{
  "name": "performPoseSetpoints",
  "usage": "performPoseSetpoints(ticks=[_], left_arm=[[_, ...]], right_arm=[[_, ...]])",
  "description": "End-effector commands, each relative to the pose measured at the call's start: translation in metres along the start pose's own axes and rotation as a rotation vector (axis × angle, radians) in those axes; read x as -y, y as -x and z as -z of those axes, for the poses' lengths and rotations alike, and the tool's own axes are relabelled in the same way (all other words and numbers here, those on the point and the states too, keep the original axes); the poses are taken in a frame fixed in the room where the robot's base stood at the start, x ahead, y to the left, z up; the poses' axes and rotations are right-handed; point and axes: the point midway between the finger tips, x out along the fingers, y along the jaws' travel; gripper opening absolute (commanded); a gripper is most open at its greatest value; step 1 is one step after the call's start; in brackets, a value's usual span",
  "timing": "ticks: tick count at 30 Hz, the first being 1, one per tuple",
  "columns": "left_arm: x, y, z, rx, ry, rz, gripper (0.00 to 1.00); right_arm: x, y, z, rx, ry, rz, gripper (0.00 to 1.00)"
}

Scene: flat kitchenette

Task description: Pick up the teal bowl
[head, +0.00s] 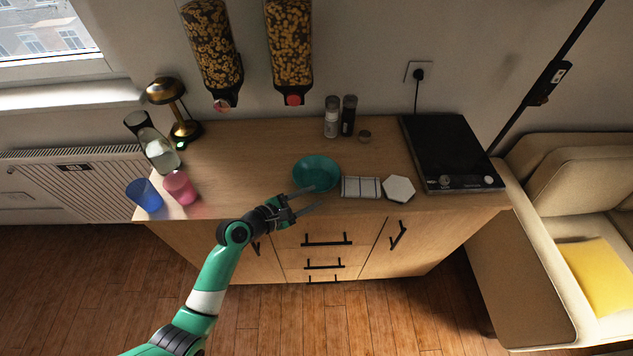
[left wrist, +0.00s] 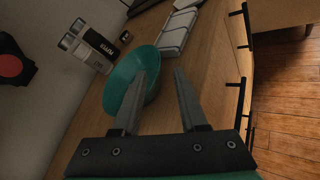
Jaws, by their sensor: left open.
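The teal bowl (head: 316,170) sits upright on the wooden counter near its front edge. My left gripper (head: 318,196) is open and empty at the bowl's front side, its fingers pointing toward the bowl. In the left wrist view, the bowl (left wrist: 122,78) lies ahead and to the left. One finger of the gripper (left wrist: 159,74) overlaps the bowl, and the other is to the right of its rim, over the counter. The near rim shows between the fingers. I cannot tell whether either finger touches the bowl. My right gripper is not in view.
Right of the bowl are a folded striped cloth (head: 360,187) and a white hexagonal coaster (head: 398,189). Two shakers (head: 332,117) stand behind. A pink cup (head: 180,188), blue cup (head: 145,195) and lamp (head: 166,92) are at left.

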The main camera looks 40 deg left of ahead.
Motion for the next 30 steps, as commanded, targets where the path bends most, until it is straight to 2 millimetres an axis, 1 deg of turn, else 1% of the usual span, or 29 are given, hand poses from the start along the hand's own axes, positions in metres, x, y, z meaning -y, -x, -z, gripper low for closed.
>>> performPoseSetpoints(ticks=[1,2,8,15,17,19,24,25,29,30], left_arm=[[0.002,-0.008,0.002,0.001,0.000,0.000,0.42],[0.001,-0.011,0.002,0.001,0.001,-0.001,0.42],[0.000,-0.017,0.001,0.000,0.001,0.000,0.42],[-0.003,-0.056,0.001,0.001,-0.001,0.000,0.42],[-0.004,-0.063,0.000,0.001,-0.001,0.000,0.42],[-0.005,-0.066,-0.001,0.000,0.000,-0.001,0.42],[-0.006,-0.065,-0.002,0.000,0.000,-0.001,0.42],[-0.006,-0.065,-0.002,0.000,0.000,-0.001,0.41],[-0.006,-0.065,-0.002,0.000,0.001,-0.001,0.17],[-0.006,-0.065,-0.002,0.000,0.001,-0.001,0.10]], right_arm=[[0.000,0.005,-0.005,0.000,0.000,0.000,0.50],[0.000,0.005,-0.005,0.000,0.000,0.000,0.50],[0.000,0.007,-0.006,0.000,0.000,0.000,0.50],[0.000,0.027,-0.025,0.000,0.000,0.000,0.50],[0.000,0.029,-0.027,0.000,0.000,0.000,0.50],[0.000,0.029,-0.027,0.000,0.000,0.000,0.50],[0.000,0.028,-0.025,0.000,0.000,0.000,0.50],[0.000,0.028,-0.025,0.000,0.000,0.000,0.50],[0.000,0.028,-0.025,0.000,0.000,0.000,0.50],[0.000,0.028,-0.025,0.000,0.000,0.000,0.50]])
